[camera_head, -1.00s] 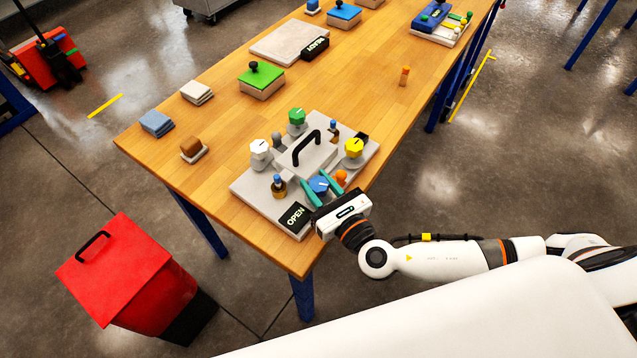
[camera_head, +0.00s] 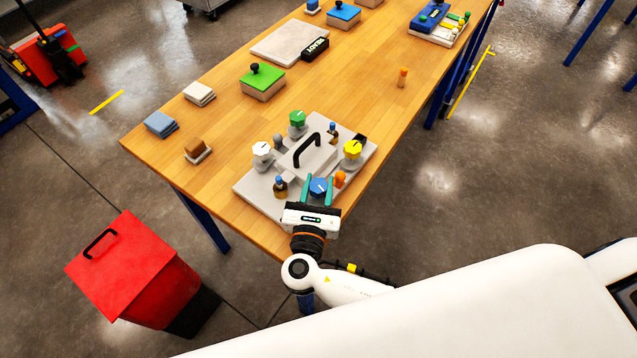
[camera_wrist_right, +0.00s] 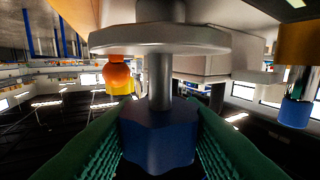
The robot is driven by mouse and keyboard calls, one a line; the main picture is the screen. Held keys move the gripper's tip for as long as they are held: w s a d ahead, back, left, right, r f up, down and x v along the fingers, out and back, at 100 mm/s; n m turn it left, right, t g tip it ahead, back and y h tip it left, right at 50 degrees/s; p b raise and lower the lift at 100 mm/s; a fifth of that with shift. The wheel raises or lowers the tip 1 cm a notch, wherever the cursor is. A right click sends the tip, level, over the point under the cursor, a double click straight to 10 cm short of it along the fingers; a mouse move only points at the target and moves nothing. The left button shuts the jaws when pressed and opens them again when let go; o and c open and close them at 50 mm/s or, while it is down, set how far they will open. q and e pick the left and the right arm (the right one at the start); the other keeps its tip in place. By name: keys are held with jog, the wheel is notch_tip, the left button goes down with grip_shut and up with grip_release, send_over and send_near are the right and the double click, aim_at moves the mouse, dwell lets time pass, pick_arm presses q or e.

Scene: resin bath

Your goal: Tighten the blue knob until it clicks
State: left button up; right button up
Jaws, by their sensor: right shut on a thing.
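The blue knob (camera_head: 318,187) sits at the near corner of the grey resin bath plate (camera_head: 249,190). My right gripper (camera_head: 317,191) has its green fingers on both sides of the knob and is shut on it. In the right wrist view the blue knob (camera_wrist_right: 158,138) fills the gap between the ribbed green fingers, on a grey stem below a round flange. A white pointer line shows on the knob's face in the head view. My left gripper is not in view.
A black handle (camera_head: 307,149) rises mid-plate. The wooden table (camera_head: 222,130) has free room beyond.

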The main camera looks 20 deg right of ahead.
jog(key=shift+m+g+h, duration=0.9)
jog(key=shift+m+h, duration=0.2)
jog(key=shift+h, duration=0.3)
jog(key=o, duration=1)
jog(key=shift+s, duration=0.1)
jog(key=b+v, duration=0.2)
jog(key=v, duration=0.8)
jog(key=shift+a+f, duration=0.1)
jog(key=shift+a, duration=0.15)
jog(key=shift+v, duration=0.8)
